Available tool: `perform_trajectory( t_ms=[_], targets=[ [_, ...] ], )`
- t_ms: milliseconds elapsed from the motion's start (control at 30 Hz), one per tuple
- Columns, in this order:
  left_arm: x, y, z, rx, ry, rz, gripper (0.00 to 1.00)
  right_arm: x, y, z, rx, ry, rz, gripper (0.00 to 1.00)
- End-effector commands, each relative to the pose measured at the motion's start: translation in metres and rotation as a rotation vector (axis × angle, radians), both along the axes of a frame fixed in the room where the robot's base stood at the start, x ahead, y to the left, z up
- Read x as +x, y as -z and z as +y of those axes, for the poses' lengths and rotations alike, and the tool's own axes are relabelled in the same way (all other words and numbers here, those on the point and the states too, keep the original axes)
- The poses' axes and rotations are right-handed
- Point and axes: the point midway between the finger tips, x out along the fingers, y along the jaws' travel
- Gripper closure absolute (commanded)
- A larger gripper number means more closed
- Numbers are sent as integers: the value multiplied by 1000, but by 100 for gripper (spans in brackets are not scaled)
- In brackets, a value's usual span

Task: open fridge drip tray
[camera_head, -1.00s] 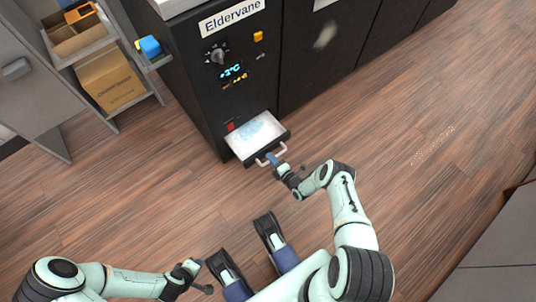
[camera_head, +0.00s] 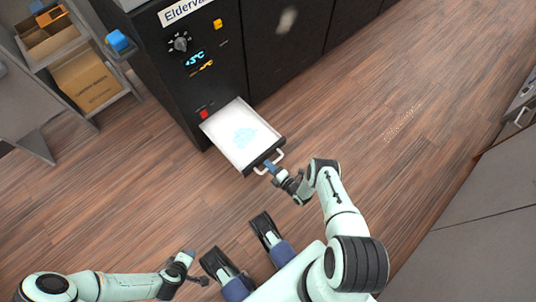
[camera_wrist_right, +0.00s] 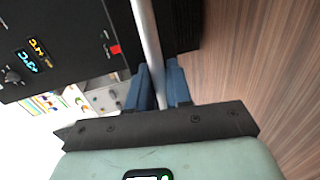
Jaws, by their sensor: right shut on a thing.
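The drip tray (camera_head: 236,132) is a white shallow tray with a pale blue puddle-like patch on its floor. It sticks well out of the low front of the black fridge (camera_head: 165,75). A light handle (camera_head: 279,157) is on its dark front edge. My right gripper (camera_head: 270,167) is shut on this handle. In the right wrist view, the handle bar (camera_wrist_right: 147,45) runs between the blue fingers (camera_wrist_right: 160,85). My left gripper (camera_head: 197,268) is low at the left, away from the tray; its jaws are too small to read.
A shelf unit with a cardboard box (camera_head: 88,82), bins and a blue object (camera_head: 118,41) stands left of the fridge. Wooden floor (camera_head: 370,130) is clear right of the tray. Grey cabinets (camera_head: 470,225) stand at the lower right.

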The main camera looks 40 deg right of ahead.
Motion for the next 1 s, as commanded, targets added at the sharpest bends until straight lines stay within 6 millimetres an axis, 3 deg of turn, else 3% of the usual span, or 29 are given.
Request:
perform_trajectory(
  t_ms=[267,300,333,667,767,1000],
  targets=[
    [-1,0,0,0,0,2,57,2,-1,0,0,0,-5,100],
    [-1,0,0,0,1,3,57,2,-1,0,0,0,-5,74],
    [-1,0,0,0,1,3,57,2,-1,0,0,0,-5,64],
    [-3,-2,-1,-3,2,7,57,-4,-2,0,0,0,-2,64],
    [-9,-7,-4,-11,8,23,57,-15,-4,-1,1,0,1,64],
    [-34,-25,-18,-44,37,89,57,-66,-17,-5,1,1,0,64]
  ],
)
